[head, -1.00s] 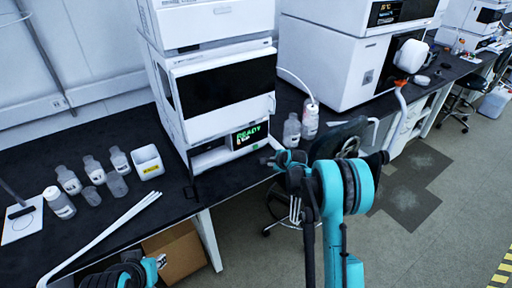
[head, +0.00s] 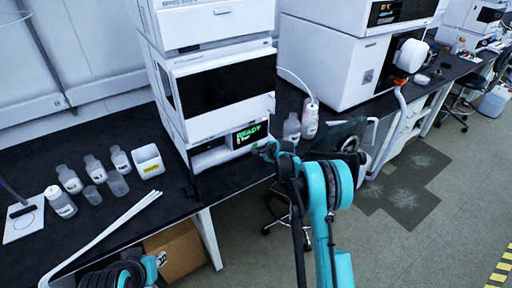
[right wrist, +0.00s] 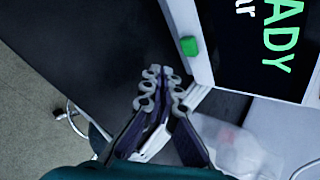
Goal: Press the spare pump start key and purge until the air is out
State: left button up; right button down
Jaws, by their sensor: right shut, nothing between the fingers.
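The pump module (head: 208,158) is the low white unit of the left stack, and its dark display (head: 248,135) reads READY in green. In the right wrist view the display (right wrist: 270,45) is large and turned sideways. A small green key (right wrist: 189,46) sits on the white panel edge beside it. My right gripper (head: 262,152) is at the module's front right corner, below the display. Its fingers (right wrist: 163,76) are shut and empty, with the tips a short way from the green key in the picture. Whether they touch is not clear; they look apart. My left gripper is out of view.
White tubes (head: 105,232) lie at the bench front. Bottles (head: 309,120) stand right of the stack. A dark chair (head: 338,138) is behind my right arm.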

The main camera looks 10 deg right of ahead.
jog(key=shift+w+a, duration=0.25)
jog(key=shift+w, duration=0.35)
jog(key=shift+w+a, duration=0.2)
jog(key=shift+w, duration=0.4)
jog(key=shift+w, duration=0.15)
dwell(0.5)
jog(key=shift+w+a, duration=0.15)
jog(key=shift+w, duration=0.1)
jog(key=shift+w+a, duration=0.2)
jog(key=shift+w, duration=0.3)
dwell(0.6)
jog(key=shift+s, duration=0.15)
dwell(0.3)
jog(key=shift+s+d+b, duration=0.3)
jog(key=shift+s+b, duration=0.1)
jog(key=shift+s, duration=0.35)
jog(key=shift+s, duration=0.1)
jog(key=shift+s+d+b, duration=0.1)
jog(key=shift+s+d, duration=0.2)
jog(key=shift+s, duration=0.45)
jog(key=shift+s+d+b, duration=0.1)
jog(key=shift+s+d, duration=0.2)
jog(key=shift+s, duration=0.45)
jog(key=shift+s+d+b, duration=0.1)
jog(key=shift+s+d, duration=0.2)
jog(key=shift+s, duration=0.45)
